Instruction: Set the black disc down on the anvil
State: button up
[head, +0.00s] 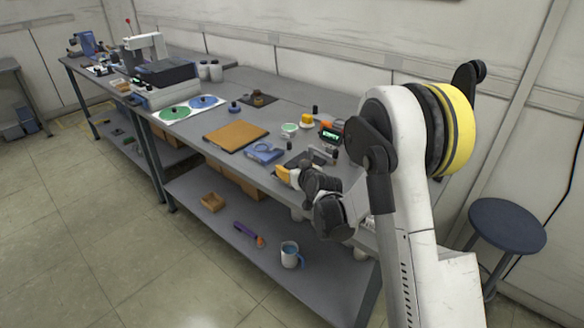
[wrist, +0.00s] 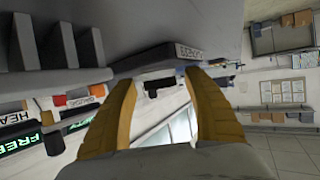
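My gripper (head: 284,173) has yellow fingers and is beside the near edge of the bench, pointing left. In the wrist view my gripper (wrist: 162,82) has its two fingers well apart, with open space between them. A dark object shows beyond that gap, apart from both fingers; I cannot tell what it is. A small dark round thing (head: 258,99) lies on a brown mat at the back of the bench and may be the black disc. I cannot pick out the anvil for certain; a grey machine with a white upright (head: 147,48) stands at the far left.
The bench (head: 215,125) carries a brown board (head: 235,135), a blue tray (head: 264,153), green and blue discs on a white sheet and a green-lit display (head: 330,134). A stool (head: 507,226) stands at right. The left floor is clear.

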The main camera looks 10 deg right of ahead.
jog(key=v, duration=1.1)
jog(key=shift+s+r, duration=0.2)
jog(key=shift+s, duration=0.15)
jog(key=s+a+r+g, duration=0.1)
jog(key=s+r+g, duration=0.15)
jog(key=s, duration=0.35)
jog(key=s+a+r+g, duration=0.1)
jog(key=s+a+r, duration=0.1)
jog(key=s+r, duration=0.35)
jog(key=s+f+g, duration=0.1)
jog(key=s, duration=0.8)
jog(key=s+d+m+g+h, duration=0.1)
jog(key=s+g, duration=0.1)
jog(key=s, duration=0.8)
jog(key=shift+s+d+f, duration=0.25)
jog(key=shift+d+f, duration=0.05)
jog(key=shift+f, duration=0.1)
